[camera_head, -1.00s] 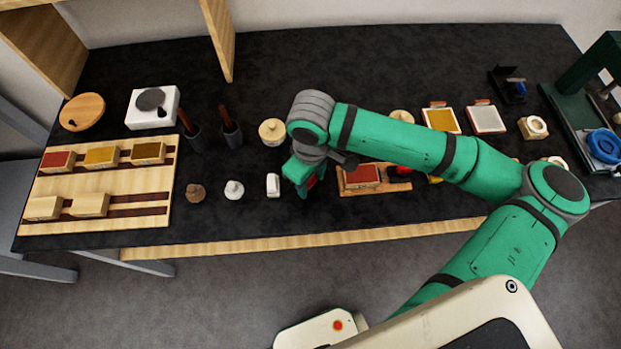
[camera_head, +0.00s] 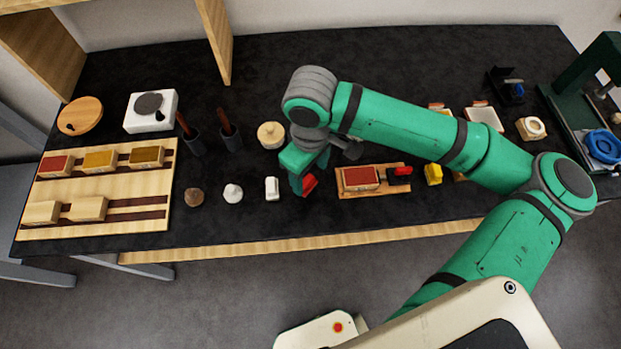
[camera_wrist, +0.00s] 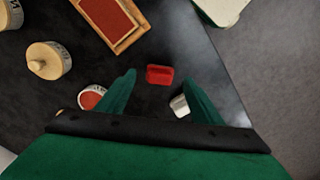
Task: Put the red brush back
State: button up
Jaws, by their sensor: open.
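A small red block-like piece (camera_head: 310,183), possibly the red brush, lies on the dark tabletop right beside my gripper (camera_head: 308,174). In the wrist view this red piece (camera_wrist: 159,75) lies ahead between the two spread green fingertips of my gripper (camera_wrist: 161,82), and nothing is seen held. I cannot make out bristles on it. To its right, a wooden board (camera_head: 345,191) carries a red pad (camera_head: 360,178) and a red-and-black piece (camera_head: 400,171). Two dark cups (camera_head: 232,138) with brown-handled tools stand to the left.
A white block (camera_head: 272,188), a white knobbed piece (camera_head: 233,193) and a lidded round pot (camera_head: 271,134) stand close to the gripper. A wooden rack (camera_head: 100,188) with several blocks fills the left end. A yellow piece (camera_head: 433,174) is right of the board.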

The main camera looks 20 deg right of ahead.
aim_at(310, 183)
notch_tip(310, 183, up, 6)
jog(key=shift+r, duration=0.25)
dwell(0.6)
